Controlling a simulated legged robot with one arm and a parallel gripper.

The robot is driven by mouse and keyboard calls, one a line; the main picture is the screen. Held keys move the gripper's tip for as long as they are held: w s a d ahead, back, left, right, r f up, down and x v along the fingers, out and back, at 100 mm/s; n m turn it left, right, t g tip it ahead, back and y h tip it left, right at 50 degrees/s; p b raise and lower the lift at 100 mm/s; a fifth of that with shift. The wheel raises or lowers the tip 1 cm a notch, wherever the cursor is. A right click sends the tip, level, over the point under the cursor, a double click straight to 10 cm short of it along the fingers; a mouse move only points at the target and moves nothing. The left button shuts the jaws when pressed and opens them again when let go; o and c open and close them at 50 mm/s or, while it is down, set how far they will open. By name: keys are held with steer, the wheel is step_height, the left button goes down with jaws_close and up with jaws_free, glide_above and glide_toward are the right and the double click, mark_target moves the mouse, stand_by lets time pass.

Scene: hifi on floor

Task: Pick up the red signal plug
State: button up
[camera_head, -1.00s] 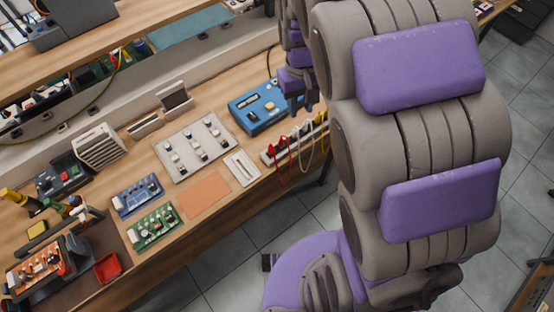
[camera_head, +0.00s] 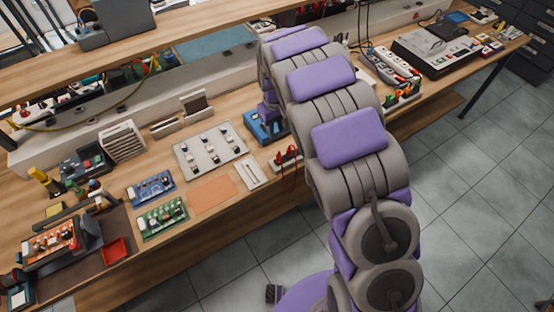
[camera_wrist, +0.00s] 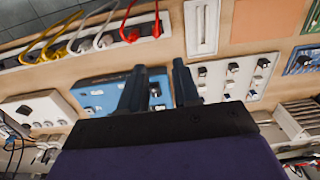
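Red cables with plugs (camera_head: 290,168) hang at the white strip (camera_head: 277,162) on the bench's front edge, partly behind my arm. In the wrist view, red plug ends (camera_wrist: 157,30) stand in the strip beside white and yellow leads; which one is the signal plug I cannot tell. My gripper (camera_wrist: 158,72) has its two dark fingers apart with nothing between them. Its fingers appear over the blue box (camera_wrist: 98,90), apart from the red plugs. In the head view my arm hides the gripper and part of the blue box (camera_head: 258,128).
A grey panel with several knobs (camera_head: 184,158), a small white panel (camera_head: 252,172) and an orange mat (camera_head: 213,192) lie left of the strip. Free floor (camera_head: 455,190) lies before the bench.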

steer(key=b, duration=0.1)
glide_above(278, 155)
steer(key=f, duration=0.9)
steer(key=shift+w+d, duration=0.15)
steer(key=shift+w, duration=0.1)
steer(key=shift+a+f+b, duration=0.2)
steer(key=shift+f+b, duration=0.1)
steer(key=shift+f, duration=0.15)
steer(key=f+b, duration=0.1)
steer(key=f, duration=0.3)
steer(key=shift+s+f, duration=0.2)
steer(key=shift+d, duration=0.15)
jaws_close()
